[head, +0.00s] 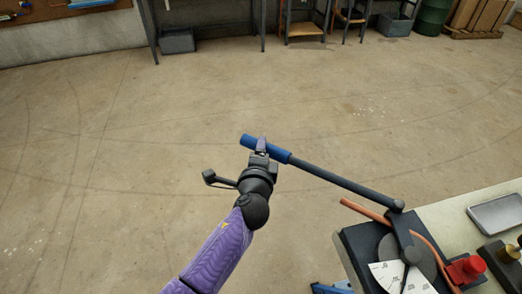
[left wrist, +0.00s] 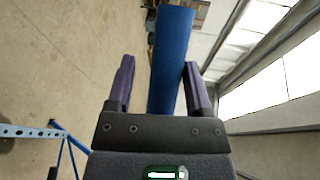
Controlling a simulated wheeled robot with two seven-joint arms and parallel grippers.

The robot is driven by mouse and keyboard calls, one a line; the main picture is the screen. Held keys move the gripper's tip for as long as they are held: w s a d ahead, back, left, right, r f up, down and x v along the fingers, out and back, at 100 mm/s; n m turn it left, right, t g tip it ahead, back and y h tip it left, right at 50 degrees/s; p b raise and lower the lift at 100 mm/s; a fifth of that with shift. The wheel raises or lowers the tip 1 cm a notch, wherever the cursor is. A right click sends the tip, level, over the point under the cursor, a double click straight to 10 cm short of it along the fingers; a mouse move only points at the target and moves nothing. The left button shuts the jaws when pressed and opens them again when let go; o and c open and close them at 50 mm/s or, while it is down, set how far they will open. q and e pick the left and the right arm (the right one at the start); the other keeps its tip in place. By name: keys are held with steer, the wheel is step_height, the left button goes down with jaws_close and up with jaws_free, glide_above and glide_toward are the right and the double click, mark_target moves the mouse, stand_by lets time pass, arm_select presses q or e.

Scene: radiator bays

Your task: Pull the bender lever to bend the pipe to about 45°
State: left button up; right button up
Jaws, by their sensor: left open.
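The bender lever (head: 345,182) is a dark rod with a blue grip (head: 252,141) at its free end. It reaches left from the bender, out past the bench edge. My left gripper (head: 261,148) is at the blue grip. In the left wrist view the blue grip (left wrist: 170,65) lies between the two open fingers, close to the right one. An orange copper pipe (head: 368,209) runs through the bender (head: 362,245) and curves down to the right. A white angle scale (head: 400,277) sits on the bender; its marks are too small to read. My right gripper is not in view.
The bench (head: 448,212) at the lower right carries a metal tray (head: 497,214), a red part (head: 466,269) and brass fittings (head: 509,253). Open concrete floor surrounds my left arm. Shelving, a grey bin (head: 177,41) and a green drum (head: 433,16) stand far back.

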arm_select(q)
steer(key=o, duration=0.3)
steer(key=shift+a, duration=0.1)
steer(key=shift+r, duration=0.1)
steer(key=d+p+v, duration=0.1)
steer(key=p+v, duration=0.2)
steer(key=v, duration=0.7)
steer(key=shift+a, duration=0.45)
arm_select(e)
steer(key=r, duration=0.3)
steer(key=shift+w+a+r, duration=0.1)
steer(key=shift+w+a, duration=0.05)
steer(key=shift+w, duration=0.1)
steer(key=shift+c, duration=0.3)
